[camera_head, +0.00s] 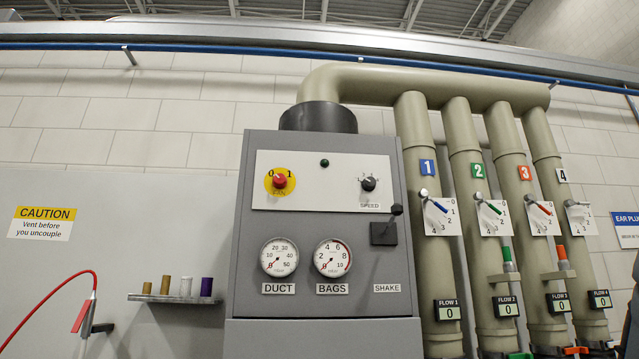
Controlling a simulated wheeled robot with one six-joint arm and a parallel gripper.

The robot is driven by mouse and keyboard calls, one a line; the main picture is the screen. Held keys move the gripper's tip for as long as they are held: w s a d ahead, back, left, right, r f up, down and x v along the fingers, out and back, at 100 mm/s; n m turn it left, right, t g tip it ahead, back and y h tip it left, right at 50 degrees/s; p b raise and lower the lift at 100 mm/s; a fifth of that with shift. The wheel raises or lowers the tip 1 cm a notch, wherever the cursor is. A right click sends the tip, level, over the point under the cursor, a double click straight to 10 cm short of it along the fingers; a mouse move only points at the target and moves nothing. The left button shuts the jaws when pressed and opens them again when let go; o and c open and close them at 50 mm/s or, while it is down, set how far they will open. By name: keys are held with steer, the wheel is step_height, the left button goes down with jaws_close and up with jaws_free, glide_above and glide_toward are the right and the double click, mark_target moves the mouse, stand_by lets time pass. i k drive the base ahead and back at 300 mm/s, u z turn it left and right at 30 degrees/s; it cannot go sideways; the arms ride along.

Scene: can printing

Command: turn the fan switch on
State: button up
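The fan switch (280,181) is a red rotary knob on a yellow disc, with 0 at its upper left and 1 at its upper right. It sits at the left of the white panel (318,197) on the grey cabinet (365,262). The small label under it is too faint to read surely. I cannot tell clearly which mark the knob points to. A small dark green lamp (324,163) is right of it and looks unlit. My gripper is not in view.
A black speed knob (369,184) shares the panel. A black shake lever (385,231) sticks out below it. Two gauges, duct (279,257) and bags (333,258), are under the panel. Pipes with numbered valves stand at right. A small shelf (175,298) and red hose (45,308) are at left.

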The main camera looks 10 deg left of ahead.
mark_target(280, 181)
steer(key=k, duration=0.5)
steer(key=u, duration=1.7)
steer(key=i, duration=1.15)
steer(key=z, duration=2.2)
